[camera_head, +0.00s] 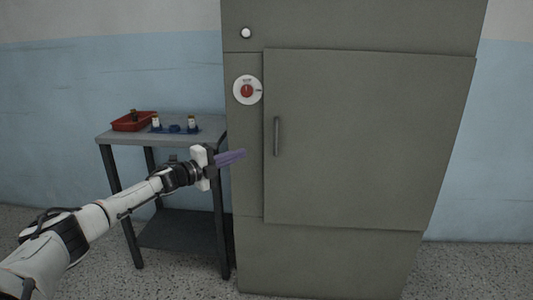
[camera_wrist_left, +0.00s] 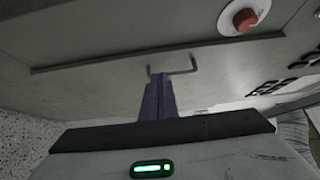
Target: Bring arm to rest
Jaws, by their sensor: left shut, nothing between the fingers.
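My left arm reaches in from the lower left in the head view. Its gripper (camera_head: 238,156) has purple fingers that are shut with nothing between them. The fingers point at the grey cabinet, a little left of its door handle (camera_head: 277,136). In the left wrist view the shut purple fingers (camera_wrist_left: 158,98) point toward the same handle (camera_wrist_left: 180,70); I cannot tell the exact gap. My right gripper is not in view.
The tall grey cabinet (camera_head: 370,140) has a closed door and a red dial (camera_head: 247,90). A small table (camera_head: 110,138) stands to its left, bearing a red tray (camera_head: 130,124), small bottles and blue items. My left arm passes in front of the table. Speckled floor is open at the front.

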